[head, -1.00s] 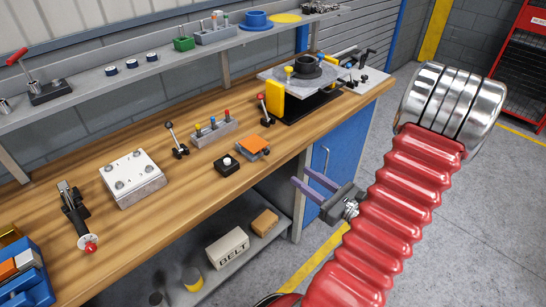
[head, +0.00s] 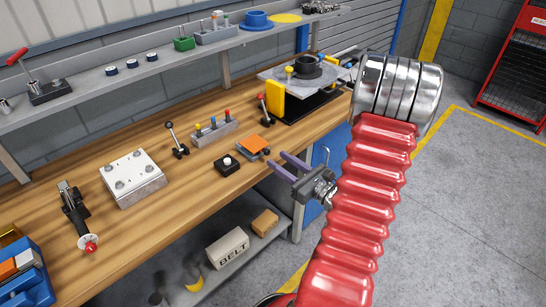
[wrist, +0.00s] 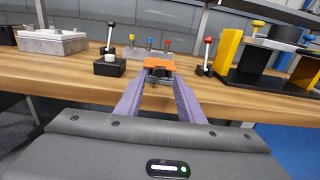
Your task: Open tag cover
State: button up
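The tag cover appears to be the small orange plate (head: 252,144) lying flat on a dark base near the bench's front edge. In the wrist view the orange plate (wrist: 158,63) is straight ahead, with a dark part under its near edge. My gripper (head: 277,158) is open, its two purple fingers pointing at the plate from the right in the head view. In the wrist view the fingers (wrist: 159,82) are apart, with nothing held between them. A gap to the plate shows in the head view.
A black button box (head: 228,166) stands left of the plate. A red-knobbed lever (head: 264,108) and a yellow upright block (head: 278,102) stand behind it. A rack of coloured pegs (head: 214,132) is farther back. The wooden bench edge (wrist: 80,86) lies below the plate.

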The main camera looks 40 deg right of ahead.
aim_at(268, 153)
jog(key=shift+w, duration=1.95)
jog(key=shift+c, duration=0.5)
grip_shut()
